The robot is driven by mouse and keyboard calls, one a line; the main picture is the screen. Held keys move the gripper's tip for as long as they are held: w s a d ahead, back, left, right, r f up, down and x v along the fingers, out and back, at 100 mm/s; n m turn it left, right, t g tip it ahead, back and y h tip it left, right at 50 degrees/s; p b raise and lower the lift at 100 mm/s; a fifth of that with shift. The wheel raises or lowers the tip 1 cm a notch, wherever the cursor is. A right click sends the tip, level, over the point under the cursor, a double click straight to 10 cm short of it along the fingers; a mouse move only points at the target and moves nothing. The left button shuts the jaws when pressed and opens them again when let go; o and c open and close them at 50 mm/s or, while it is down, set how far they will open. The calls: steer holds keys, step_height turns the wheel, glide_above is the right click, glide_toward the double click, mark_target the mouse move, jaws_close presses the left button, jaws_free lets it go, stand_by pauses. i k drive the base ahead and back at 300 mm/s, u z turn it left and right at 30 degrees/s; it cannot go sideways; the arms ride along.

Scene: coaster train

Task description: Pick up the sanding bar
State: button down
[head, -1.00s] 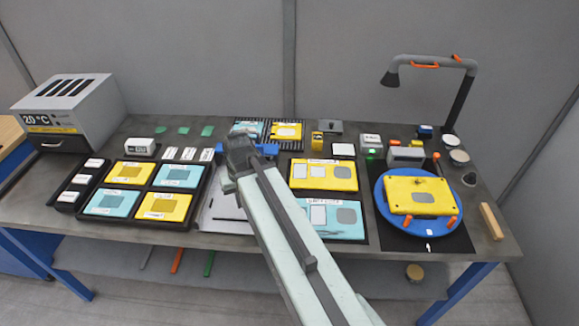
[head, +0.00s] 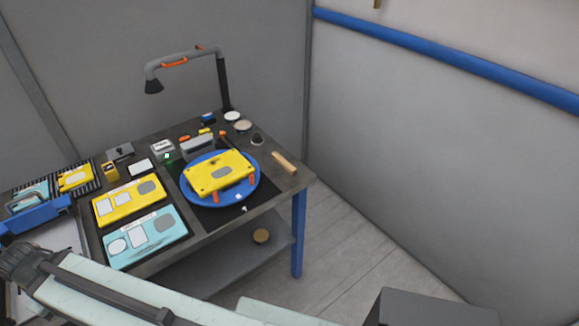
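A light wooden bar, which looks like the sanding bar (head: 285,163), lies flat near the right edge of the workbench in the head view. Nothing touches it. My arm crosses the lower left of the picture, and my gripper (head: 36,217) shows as a blue part at the far left edge, past the dark wrist joint. It is well to the left of the bar, over the other side of the bench. Its fingertips are not clearly seen, so I cannot tell whether it is open or shut.
A blue round turntable (head: 190,188) carrying a yellow plate (head: 238,161) stands just left of the bar. A grey lamp (head: 187,60) arches behind. Yellow panel (head: 130,200) and teal panel (head: 146,237) lie further left. Open floor (head: 350,240) lies right of the bench.

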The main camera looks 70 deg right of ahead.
mark_target(277, 158)
steer(key=u, duration=1.45)
steer(key=i, duration=1.5)
steer(key=z, duration=4.6)
steer(key=i, duration=1.05)
steer(key=u, duration=0.05)
